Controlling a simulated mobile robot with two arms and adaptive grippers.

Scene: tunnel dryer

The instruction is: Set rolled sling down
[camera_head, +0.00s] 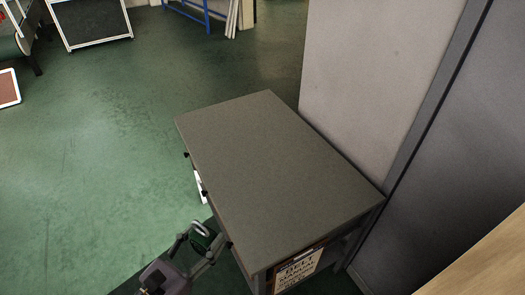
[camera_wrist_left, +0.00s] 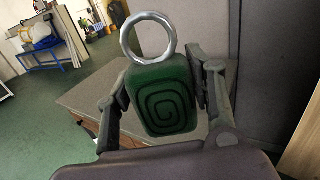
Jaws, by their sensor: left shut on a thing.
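The rolled sling (camera_wrist_left: 160,95) is a dark green roll with a spiral on its face and a metal ring (camera_wrist_left: 148,38) at its top. My left gripper (camera_wrist_left: 162,100) is shut on it, with one finger on each side, in the left wrist view. In the head view, my left gripper (camera_head: 203,245) is at the lower left, beside the near left edge of a grey-topped cabinet (camera_head: 270,165). The ring and part of the green sling (camera_head: 201,232) show between its fingers. My right gripper is not in view.
The cabinet top is bare. A tall pale panel (camera_head: 375,80) and a dark grey panel (camera_head: 460,150) stand along its right side. A sign (camera_head: 298,271) is on the cabinet's near end. Green floor (camera_head: 90,160) is open to the left. A wooden surface (camera_head: 490,260) is at lower right.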

